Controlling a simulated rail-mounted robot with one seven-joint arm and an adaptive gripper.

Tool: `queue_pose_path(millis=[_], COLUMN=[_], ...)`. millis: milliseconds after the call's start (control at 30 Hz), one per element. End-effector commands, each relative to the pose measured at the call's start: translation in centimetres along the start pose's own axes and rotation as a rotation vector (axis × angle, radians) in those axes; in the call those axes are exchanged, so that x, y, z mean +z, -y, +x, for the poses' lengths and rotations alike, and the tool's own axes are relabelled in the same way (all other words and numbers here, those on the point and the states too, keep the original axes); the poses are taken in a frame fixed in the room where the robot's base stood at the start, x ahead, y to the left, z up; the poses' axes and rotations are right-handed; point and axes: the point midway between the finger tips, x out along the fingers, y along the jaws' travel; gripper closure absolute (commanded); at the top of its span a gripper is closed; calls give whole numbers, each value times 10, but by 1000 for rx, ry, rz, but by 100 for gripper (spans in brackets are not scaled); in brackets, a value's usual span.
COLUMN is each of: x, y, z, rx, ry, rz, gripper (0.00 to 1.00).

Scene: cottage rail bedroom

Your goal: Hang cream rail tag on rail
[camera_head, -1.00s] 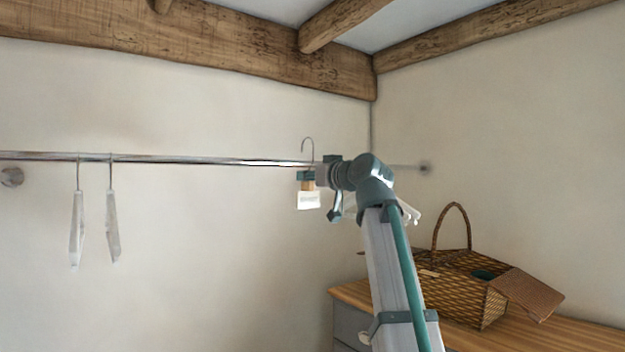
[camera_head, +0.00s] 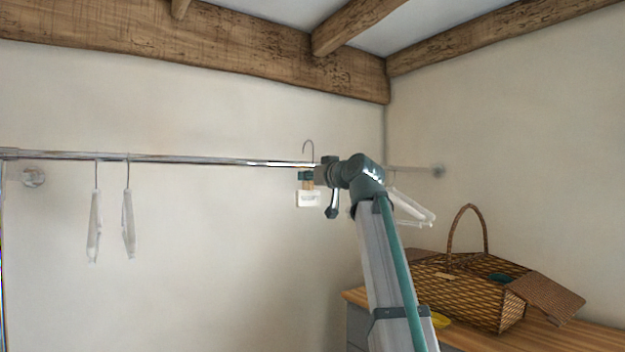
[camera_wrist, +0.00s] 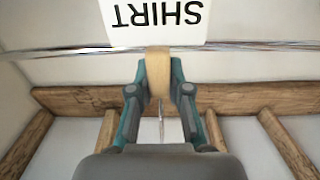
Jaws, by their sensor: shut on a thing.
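The cream rail tag (camera_head: 308,199) has a thin metal hook (camera_head: 309,147) on top and a pale card below. In the wrist view the card (camera_wrist: 155,22) reads "SHIRT", upside down. My gripper (camera_head: 307,178) is shut on the tag's tan wooden block (camera_wrist: 158,73), between hook and card. The metal rail (camera_head: 220,161) runs across the wall, and the hook's curve shows above the rail's line. I cannot tell whether the hook is over the rail or in front of it. My arm hides part of the rail to the right of the tag.
Two white hangers (camera_head: 128,222) hang on the left part of the rail. Other white hangers (camera_head: 412,208) hang at the right, behind my arm. A wicker basket (camera_head: 455,290) stands on a wooden-topped dresser (camera_head: 470,338). The rail between the left hangers and the tag is clear.

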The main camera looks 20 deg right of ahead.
Motion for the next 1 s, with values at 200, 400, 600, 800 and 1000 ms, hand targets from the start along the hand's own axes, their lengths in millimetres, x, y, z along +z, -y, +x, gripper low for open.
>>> queue_pose_path(millis=[200,400,600,800,1000], x=[0,0,0,0,0], y=[0,0,0,0,0], z=[15,28,40,52,66], rx=[0,-1,-1,0,0], ry=[0,0,0,-1,0], rz=[0,1,0,0,0], gripper=[100,100,100,100,100])
